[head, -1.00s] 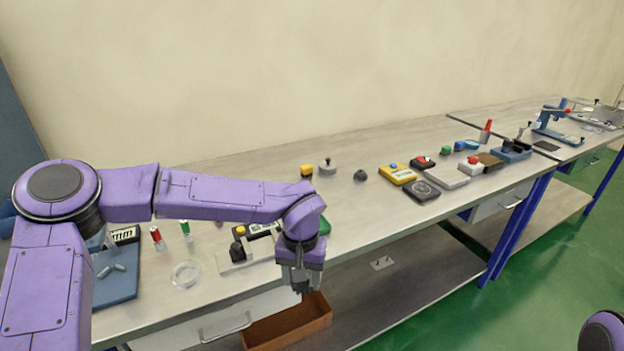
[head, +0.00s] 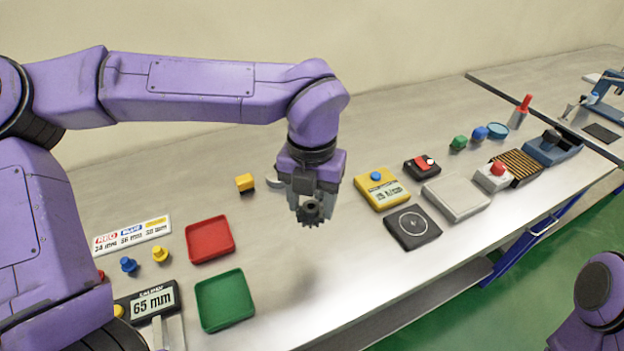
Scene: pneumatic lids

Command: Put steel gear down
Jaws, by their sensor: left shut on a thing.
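The steel gear (head: 311,214) is a small dark toothed piece. My left gripper (head: 312,200) is shut on it and holds it above the bench, with clear bench surface below. A soft shadow lies on the bench under it. My left arm comes in from the left and hangs the gripper downward near the middle of the head view. My right arm shows only in part at the lower right corner; its gripper is out of view.
A red tray (head: 209,240) and a green tray (head: 225,300) lie left of the gripper. A yellow device (head: 382,191), a black square pad (head: 413,228) and a grey plate (head: 456,198) lie to its right. A yellow block (head: 245,183) stands behind. Bare bench (head: 330,275) lies in front.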

